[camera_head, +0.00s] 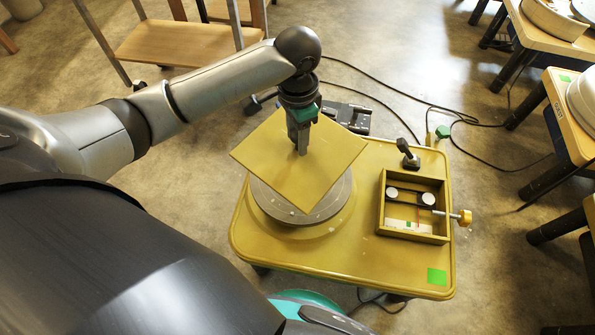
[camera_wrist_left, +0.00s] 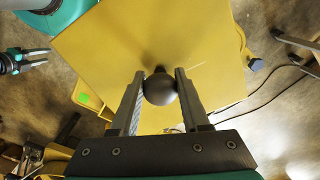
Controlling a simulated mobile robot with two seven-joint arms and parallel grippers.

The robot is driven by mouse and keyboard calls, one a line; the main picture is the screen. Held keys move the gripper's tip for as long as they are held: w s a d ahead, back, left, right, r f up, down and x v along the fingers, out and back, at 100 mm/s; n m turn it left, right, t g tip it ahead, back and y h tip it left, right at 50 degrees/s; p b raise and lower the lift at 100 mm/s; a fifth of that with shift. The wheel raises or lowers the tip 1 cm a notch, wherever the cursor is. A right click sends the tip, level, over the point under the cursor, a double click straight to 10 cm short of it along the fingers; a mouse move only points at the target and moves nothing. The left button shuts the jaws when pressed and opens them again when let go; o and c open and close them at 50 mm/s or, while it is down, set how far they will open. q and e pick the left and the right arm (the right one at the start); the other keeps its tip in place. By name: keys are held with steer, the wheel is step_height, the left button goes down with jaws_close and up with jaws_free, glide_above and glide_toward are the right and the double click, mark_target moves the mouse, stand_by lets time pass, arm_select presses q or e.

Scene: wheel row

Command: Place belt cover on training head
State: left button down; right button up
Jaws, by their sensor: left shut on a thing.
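The belt cover (camera_head: 328,156) is a flat yellow square plate with a dark round knob (camera_wrist_left: 159,88) on top. My left gripper (camera_head: 302,150) is shut on the knob, its fingers on either side of it. The cover hangs turned at an angle over the round grey wheel disc (camera_head: 327,211) and hides much of it. A shallow yellow open box (camera_head: 383,212) with two pale pulleys and a dark belt, perhaps the training head, sits on the table to the right of the cover; its top is uncovered. My right gripper (camera_wrist_left: 36,57) shows open and empty in the left wrist view.
The yellow table (camera_head: 345,262) has a green square (camera_head: 437,277) at its front right corner. A dark lever (camera_head: 407,153) stands behind the box and an orange knob (camera_head: 463,218) sticks out at its right. Cables lie on the floor behind.

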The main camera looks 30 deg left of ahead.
arm_select(q)
steer(key=w+m, duration=0.1)
steer(key=w+a+f+m, duration=0.1)
steer(key=w+m, duration=0.1)
steer(key=shift+b, duration=0.3)
steer(key=shift+a+f, duration=0.15)
steer(key=shift+f, duration=0.4)
steer(key=shift+f+b, duration=5)
steer(key=shift+f, duration=4.55)
arm_select(e)
steer(key=w+a+r+t, duration=0.1)
steer(key=w+a+r, duration=0.2)
steer(key=r, duration=0.6)
steer(key=w+a+r+t, duration=0.1)
steer(key=w+a+r, duration=0.1)
steer(key=w+r, duration=0.5)
steer(key=shift+w+a+r+y, duration=0.3)
steer(key=shift+a+r+y, duration=0.1)
steer(key=shift+r, duration=0.9)
